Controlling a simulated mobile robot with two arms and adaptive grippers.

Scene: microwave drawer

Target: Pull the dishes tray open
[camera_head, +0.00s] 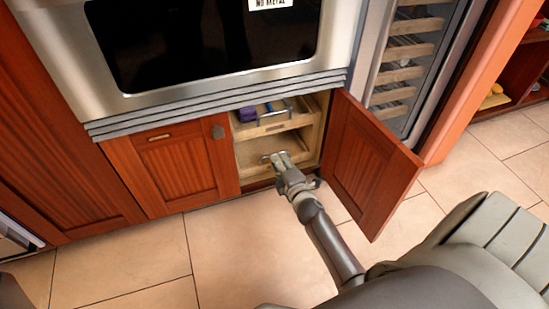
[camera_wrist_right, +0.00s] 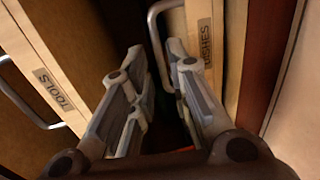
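The dishes tray is the lower wooden tray (camera_head: 246,158) inside the open cabinet. In the right wrist view its light wooden front (camera_wrist_right: 204,20) carries a partly hidden label ending in "SHES". Its metal handle (camera_wrist_right: 153,28) reaches between the fingertips of my right gripper (camera_wrist_right: 158,55). The fingers stand apart, and I cannot tell whether either touches the handle. In the head view my right gripper (camera_head: 281,160) is at the lower tray's front and hides part of it. My left gripper is not in view.
The upper tray (camera_head: 262,131), labelled TOOLS in the wrist view (camera_wrist_right: 50,85), holds purple and blue items. The cabinet's right door (camera_head: 365,165) stands open beside my right arm. The left door (camera_head: 172,165) is shut. Tiled floor (camera_head: 130,265) in front is clear.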

